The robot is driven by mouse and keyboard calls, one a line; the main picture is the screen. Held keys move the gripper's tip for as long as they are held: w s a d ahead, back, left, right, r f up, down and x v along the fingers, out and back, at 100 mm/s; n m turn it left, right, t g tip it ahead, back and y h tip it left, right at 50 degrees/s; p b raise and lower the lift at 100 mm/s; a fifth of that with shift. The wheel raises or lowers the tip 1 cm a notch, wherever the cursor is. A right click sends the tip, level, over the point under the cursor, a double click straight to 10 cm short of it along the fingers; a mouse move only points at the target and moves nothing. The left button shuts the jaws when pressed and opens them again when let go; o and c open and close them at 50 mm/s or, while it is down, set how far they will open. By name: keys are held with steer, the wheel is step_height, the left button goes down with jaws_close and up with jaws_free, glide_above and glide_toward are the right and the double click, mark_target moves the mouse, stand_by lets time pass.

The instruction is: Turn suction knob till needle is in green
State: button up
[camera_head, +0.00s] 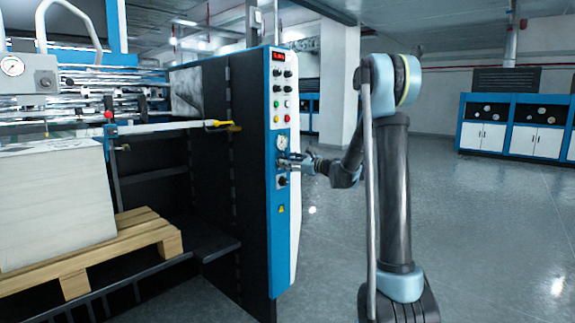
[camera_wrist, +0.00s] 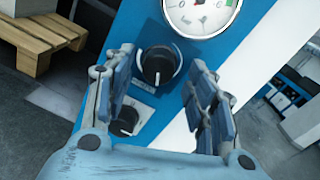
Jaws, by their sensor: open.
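A round white gauge (camera_head: 283,142) sits on the blue front of the machine's control panel. Contact cannot be told. In the head view my gripper (camera_head: 293,161) covers the upper knob.
Above the gauge, the panel carries a red display (camera_head: 279,57) and several knobs and buttons. A yellow-handled bar (camera_head: 222,124) juts out to the left of the panel. A paper stack (camera_head: 55,200) stands on a wooden pallet (camera_head: 150,232). The floor right of my arm is clear.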

steer(key=v, duration=1)
steer(key=shift+d, duration=0.25)
steer(key=shift+s, duration=0.15)
steer(key=s+d+f+n+g+h, duration=0.1)
steer(key=s+f+n+g+h, duration=0.4)
steer(key=s, duration=0.6)
steer(key=s+d+f+n+h, duration=0.1)
steer(key=s+f+n, duration=0.35)
steer(key=s, duration=0.75)
steer(key=s+d+f+n+g+h, duration=0.1)
steer(key=s+d+f+n+h, duration=0.3)
steer(key=s, duration=0.7)
steer(key=s+d+f+n+g+h, duration=0.2)
steer(key=s+d+f+n+h, duration=0.2)
steer(key=s+d+f+n, duration=0.4)
steer(key=s+d, duration=0.4)
steer(key=shift+s+f+h, duration=0.2)
steer(key=shift+h, duration=0.2)
steer(key=shift+w+f, duration=0.2)
steer(key=shift+w, duration=0.2)
